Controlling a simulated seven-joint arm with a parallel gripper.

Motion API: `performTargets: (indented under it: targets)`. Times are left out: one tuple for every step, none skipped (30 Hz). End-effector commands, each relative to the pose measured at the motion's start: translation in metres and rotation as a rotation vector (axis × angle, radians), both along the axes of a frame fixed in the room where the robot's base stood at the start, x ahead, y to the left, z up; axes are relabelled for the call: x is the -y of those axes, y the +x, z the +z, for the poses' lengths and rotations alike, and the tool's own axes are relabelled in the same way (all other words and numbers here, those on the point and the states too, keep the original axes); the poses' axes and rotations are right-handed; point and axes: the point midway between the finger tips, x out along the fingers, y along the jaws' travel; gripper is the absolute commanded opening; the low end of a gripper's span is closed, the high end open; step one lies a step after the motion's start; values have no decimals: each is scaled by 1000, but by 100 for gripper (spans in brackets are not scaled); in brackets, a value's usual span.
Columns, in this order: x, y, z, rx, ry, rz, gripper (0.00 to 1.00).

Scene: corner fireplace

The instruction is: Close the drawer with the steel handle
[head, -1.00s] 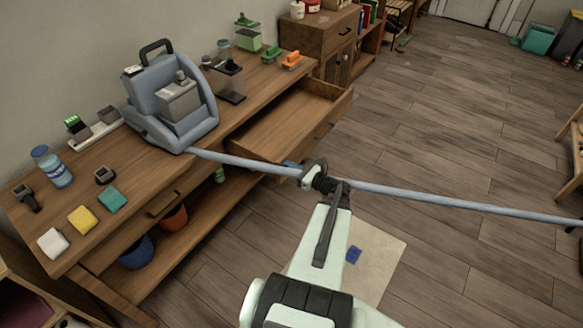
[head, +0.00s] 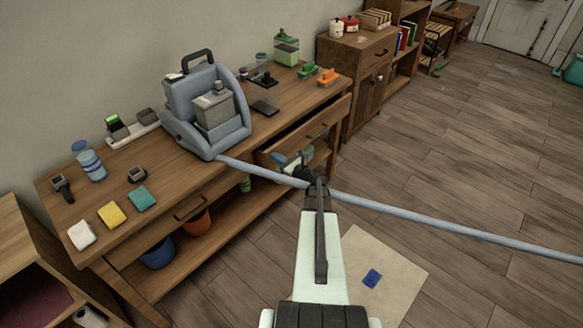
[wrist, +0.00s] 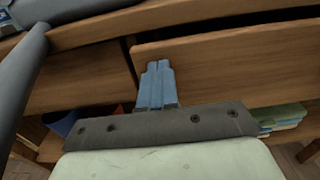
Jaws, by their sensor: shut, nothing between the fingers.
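The right-hand drawer (head: 337,117) of the wooden workbench stands slightly out, with a dark gap above its front. Its handle (head: 318,131) looks dark in the head view. In the wrist view the drawer's plain wooden front (wrist: 235,62) fills the upper right and stands forward of the panel to its left. My gripper (head: 284,159) is at the left end of this front. The handle is out of the wrist view.
A long grey-blue pole (head: 450,226) runs from the blue machine (head: 207,110) on the bench across the floor area, close to my gripper. The bench's left drawer (head: 190,208) looks shut. A shelf below holds buckets (head: 196,221). The floor at right is open.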

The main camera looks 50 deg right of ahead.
Motion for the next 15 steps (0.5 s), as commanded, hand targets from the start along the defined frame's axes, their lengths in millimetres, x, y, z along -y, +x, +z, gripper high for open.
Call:
performTargets:
  targets:
    - [1,14,-1,1,0,2,0]
    - [1,20,-1,1,0,2,0]
    - [1,28,-1,0,0,3,0]
    - [1,34,-1,0,0,3,0]
    - [1,38,-1,0,0,2,0]
    - [1,44,-1,0,0,1,0]
    - [1,49,-1,0,0,2,0]
    - [1,53,-1,0,0,2,0]
    - [1,57,-1,1,0,1,0]
    - [1,60,0,1,0,1,0]
    - [1,62,0,1,0,0,0]
    - [1,65,0,0,0,-1,0]
    - [1,66,0,0,0,-1,0]
    - [1,68,0,0,0,-1,0]
    - [1,69,0,1,0,0,0]
